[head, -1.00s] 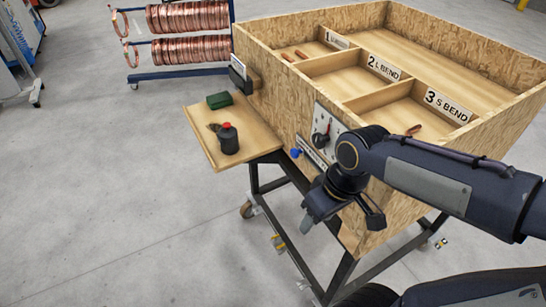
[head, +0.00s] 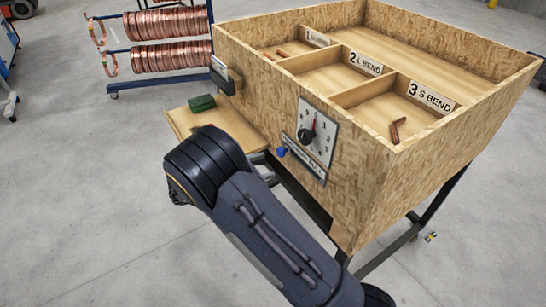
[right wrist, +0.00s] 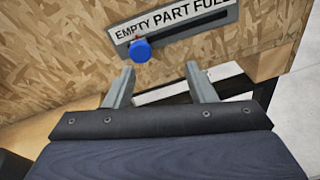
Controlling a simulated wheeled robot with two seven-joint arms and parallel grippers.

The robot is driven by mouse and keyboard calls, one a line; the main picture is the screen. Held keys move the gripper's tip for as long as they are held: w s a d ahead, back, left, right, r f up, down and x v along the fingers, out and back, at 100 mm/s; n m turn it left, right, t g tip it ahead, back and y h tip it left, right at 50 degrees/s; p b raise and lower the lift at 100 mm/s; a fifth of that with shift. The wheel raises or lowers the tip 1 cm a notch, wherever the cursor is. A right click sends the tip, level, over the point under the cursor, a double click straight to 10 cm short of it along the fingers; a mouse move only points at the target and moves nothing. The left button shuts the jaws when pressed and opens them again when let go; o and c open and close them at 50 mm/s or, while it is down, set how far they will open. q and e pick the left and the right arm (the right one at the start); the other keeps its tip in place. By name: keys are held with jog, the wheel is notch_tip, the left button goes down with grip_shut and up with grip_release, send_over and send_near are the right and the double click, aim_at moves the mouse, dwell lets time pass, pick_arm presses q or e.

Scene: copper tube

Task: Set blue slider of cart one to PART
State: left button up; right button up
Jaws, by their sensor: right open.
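The blue slider knob (head: 281,152) sits at the left end of its slot on the front wall of the wooden cart (head: 352,180). In the right wrist view the knob (right wrist: 140,50) is below the word EMPTY on the label plate (right wrist: 172,22), left of PART. My right gripper (right wrist: 160,88) is open and empty. Its fingertips are below the knob in that picture, with the left finger nearer to it, and the knob is not between them. In the head view my right arm hides its fingers. My left gripper is not in view.
A dial plate (head: 318,138) with a black knob is above the slider. A side shelf (head: 180,122) holds a green block (head: 201,103); my arm hides part of the shelf. Copper coils (head: 165,22) hang on a rack behind. Open floor lies to the left.

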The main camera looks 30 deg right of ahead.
aim_at(278, 153)
jog(key=shift+n+t+h, duration=0.6)
jog(key=shift+h, duration=0.2)
jog(key=d, duration=0.1)
jog(key=w+d+p, duration=0.1)
jog(key=d, duration=0.1)
jog(key=w+d+p, duration=0.1)
jog(key=shift+w+d, duration=0.1)
jog(key=shift+d, duration=0.1)
jog(key=shift+d+f, duration=0.1)
jog(key=shift+d, duration=0.55)
grip_shut()
